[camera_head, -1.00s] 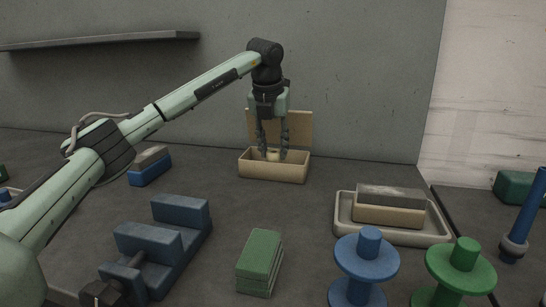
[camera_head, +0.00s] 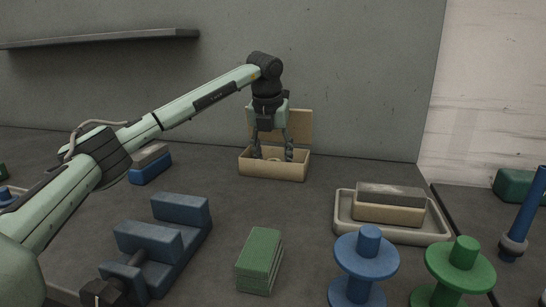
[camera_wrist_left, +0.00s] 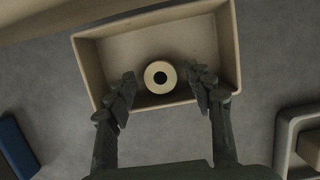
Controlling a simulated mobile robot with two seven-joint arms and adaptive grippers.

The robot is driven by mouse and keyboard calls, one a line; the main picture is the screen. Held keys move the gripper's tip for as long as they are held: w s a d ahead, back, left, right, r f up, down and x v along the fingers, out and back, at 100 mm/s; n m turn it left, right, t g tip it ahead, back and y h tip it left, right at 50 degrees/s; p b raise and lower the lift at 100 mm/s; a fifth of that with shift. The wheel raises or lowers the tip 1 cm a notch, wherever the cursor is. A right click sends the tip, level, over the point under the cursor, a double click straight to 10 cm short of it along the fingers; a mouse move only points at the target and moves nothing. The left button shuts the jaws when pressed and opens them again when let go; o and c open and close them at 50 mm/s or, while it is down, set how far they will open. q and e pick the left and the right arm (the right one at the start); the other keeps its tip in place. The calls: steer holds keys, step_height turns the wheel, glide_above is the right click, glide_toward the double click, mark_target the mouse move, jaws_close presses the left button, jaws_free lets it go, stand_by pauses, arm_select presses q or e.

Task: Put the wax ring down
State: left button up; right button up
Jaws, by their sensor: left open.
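The wax ring (camera_wrist_left: 160,77), a pale cream ring with a dark hole, lies inside the tan open box (camera_wrist_left: 112,56), near its front wall in the left wrist view. In the head view only a small part of the ring (camera_head: 272,160) shows above the front wall of the box (camera_head: 272,171). My left gripper (camera_head: 272,156) points down into the box. Its fingers (camera_wrist_left: 161,84) are spread, one on each side of the ring, with a gap on both sides. My right gripper is not in view.
The box lid (camera_head: 299,127) stands open behind. A blue stepped block (camera_head: 181,210), a green block stack (camera_head: 260,260) and blue and green spools (camera_head: 367,259) (camera_head: 460,265) stand nearer. A pale tray (camera_head: 395,235) holds a block. The table around the box is clear.

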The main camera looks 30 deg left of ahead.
arm_select(q)
steer(key=shift+r, duration=0.3)
steer(key=v, duration=1.1)
steer(key=shift+s+r, duration=0.2)
steer(key=shift+r, duration=0.15)
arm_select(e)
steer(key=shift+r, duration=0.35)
